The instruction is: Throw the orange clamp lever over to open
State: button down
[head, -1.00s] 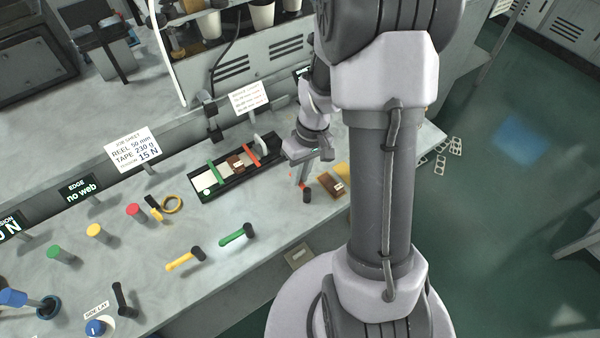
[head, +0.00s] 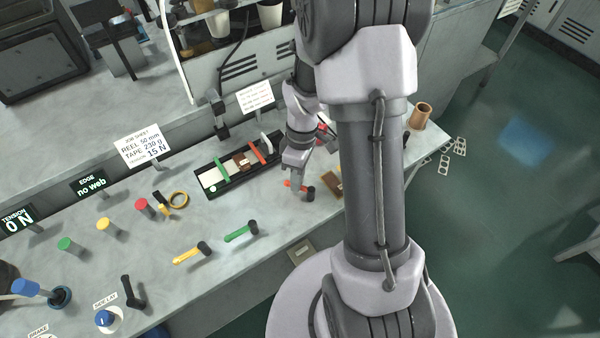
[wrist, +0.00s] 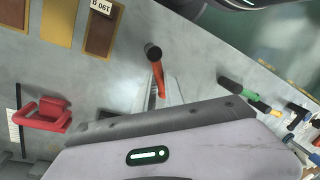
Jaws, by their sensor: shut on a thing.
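The orange clamp lever (head: 290,184) lies on the bench with its black knob toward the right. In the wrist view the lever (wrist: 158,78) runs from the black knob down between my fingertips. My gripper (head: 296,185) points down at the bench and is shut on the orange arm of the lever, with the knob sticking out beyond the fingers. The fingers also show in the wrist view (wrist: 163,98). The lever's pivot end is hidden behind my gripper's body.
The green lever (head: 239,234) and yellow lever (head: 187,255) lie left along the front edge. A black tray (head: 236,180) with strips is behind to the left. A brown block (head: 332,184) sits close on the right. A red part (wrist: 46,115) shows in the wrist view.

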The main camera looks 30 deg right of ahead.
jog(key=n, duration=0.2)
jog(key=s+a+n+p, duration=0.1)
jog(key=n+h+p, duration=0.1)
jog(key=n, duration=0.1)
jog(key=shift+s+a+r+n+g, duration=0.1)
jog(key=shift+s+a+n+g, duration=0.05)
jog(key=shift+n+g, duration=0.15)
jog(key=shift+s+a+n+h+p, duration=0.2)
jog(key=shift+n+p, duration=0.3)
jog(key=shift+n, duration=0.35)
jog(key=shift+s+d+n+h+p, duration=0.1)
jog(key=shift+s+n+p, duration=0.3)
jog(key=shift+n, duration=0.4)
jog(key=shift+s+a+n+h+p, duration=0.1)
jog(key=shift+s+a+n+p, duration=0.1)
jog(key=shift+n+p, duration=0.5)
jog(key=shift+n, duration=0.25)
jog(key=c, duration=1.4)
grip_release()
jog(key=shift+c, duration=0.2)
jog(key=w+r+p, duration=0.3)
jog(key=r+p, duration=0.2)
jog(key=r, duration=1.2)
jog(key=shift+w+p, duration=0.15)
jog(key=shift+p, duration=0.15)
jog(key=shift+f, duration=0.1)
